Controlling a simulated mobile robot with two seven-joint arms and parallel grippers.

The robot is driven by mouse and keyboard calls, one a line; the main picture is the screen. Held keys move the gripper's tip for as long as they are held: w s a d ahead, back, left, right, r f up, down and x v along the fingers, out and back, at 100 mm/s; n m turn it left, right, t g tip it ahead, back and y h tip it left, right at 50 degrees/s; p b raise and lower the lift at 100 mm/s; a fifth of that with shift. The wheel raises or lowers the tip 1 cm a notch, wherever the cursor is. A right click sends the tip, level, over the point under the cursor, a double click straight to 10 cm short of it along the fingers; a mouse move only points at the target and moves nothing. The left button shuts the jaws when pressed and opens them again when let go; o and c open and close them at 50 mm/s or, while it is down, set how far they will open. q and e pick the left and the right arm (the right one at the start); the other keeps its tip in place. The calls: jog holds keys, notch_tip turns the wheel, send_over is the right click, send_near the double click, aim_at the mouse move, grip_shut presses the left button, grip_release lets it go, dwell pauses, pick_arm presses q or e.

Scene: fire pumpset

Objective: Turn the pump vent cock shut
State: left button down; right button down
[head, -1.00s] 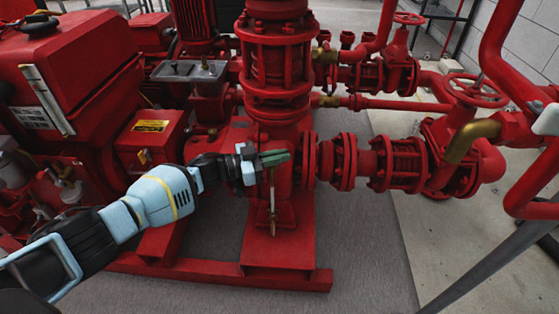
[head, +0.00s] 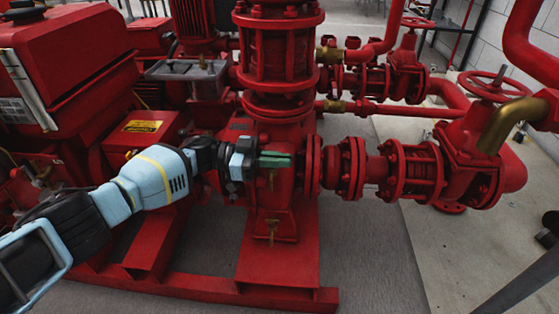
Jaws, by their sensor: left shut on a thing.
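The red pump casing (head: 305,137) stands in the middle of the head view. My left gripper (head: 275,159) reaches in from the left, and its green fingers lie level against the front of the casing. They are shut on the pump vent cock, which they mostly hide. A small brass piece (head: 271,181) shows just under the fingertips; I cannot tell whether it is part of that cock. Another small brass cock (head: 272,229) sits lower on the pump foot, clear of the fingers. My right gripper is not in view.
A red flanged pipe with a valve (head: 415,170) runs right from the pump, ending near a handwheel (head: 495,86). The red engine (head: 65,75) stands at left. A red base frame (head: 200,285) lies below. Grey floor (head: 375,255) is open at front right.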

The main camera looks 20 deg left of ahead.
pick_arm(q)
jog(key=shift+r, duration=0.1)
jog(key=c, duration=1.6)
grip_release()
jog(key=shift+d, duration=0.1)
jog(key=shift+c, duration=0.2)
jog(key=shift+o, duration=0.3)
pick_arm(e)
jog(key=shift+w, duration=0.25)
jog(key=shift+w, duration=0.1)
pick_arm(q)
jog(key=v, duration=0.8)
jog(key=shift+p, duration=0.45)
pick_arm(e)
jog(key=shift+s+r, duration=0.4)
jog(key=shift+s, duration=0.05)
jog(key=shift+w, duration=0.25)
